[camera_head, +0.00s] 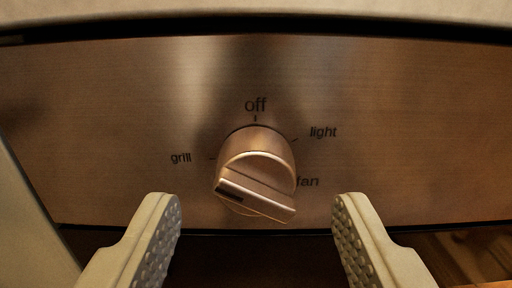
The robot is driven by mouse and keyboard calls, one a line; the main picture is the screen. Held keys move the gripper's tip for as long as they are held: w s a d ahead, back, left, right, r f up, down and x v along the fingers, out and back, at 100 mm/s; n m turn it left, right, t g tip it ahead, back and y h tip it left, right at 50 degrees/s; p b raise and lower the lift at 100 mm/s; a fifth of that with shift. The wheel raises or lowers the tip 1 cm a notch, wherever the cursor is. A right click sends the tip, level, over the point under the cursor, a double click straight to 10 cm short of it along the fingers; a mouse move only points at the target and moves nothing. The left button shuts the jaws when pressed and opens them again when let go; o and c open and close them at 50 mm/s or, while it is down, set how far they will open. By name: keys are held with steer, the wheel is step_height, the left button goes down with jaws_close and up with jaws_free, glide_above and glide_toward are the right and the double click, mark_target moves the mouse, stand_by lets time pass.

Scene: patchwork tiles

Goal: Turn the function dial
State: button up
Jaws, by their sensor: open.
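The function dial (256,172) sits in the middle of a brushed metal panel. It is a copper-toned round knob with a raised grip bar, and the bar slants down to the right. Labels around it read "off" above, "light" at upper right, "fan" at right and "grill" at left. Part of the "fan" label is covered by the knob. My gripper (257,222) is open. Its two pale, dotted fingers stand apart in the lower part of the view, one on each side of the dial and not touching it.
The metal panel (420,130) is flat and otherwise bare. A pale ledge (256,12) runs along the top above a dark gap. A light upright surface (28,220) stands at the lower left. A wooden surface (475,255) shows at the lower right.

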mark_target(256, 180)
steer(key=shift+w, duration=1.15)
steer(key=shift+c, duration=0.4)
steer(key=c, duration=0.9)
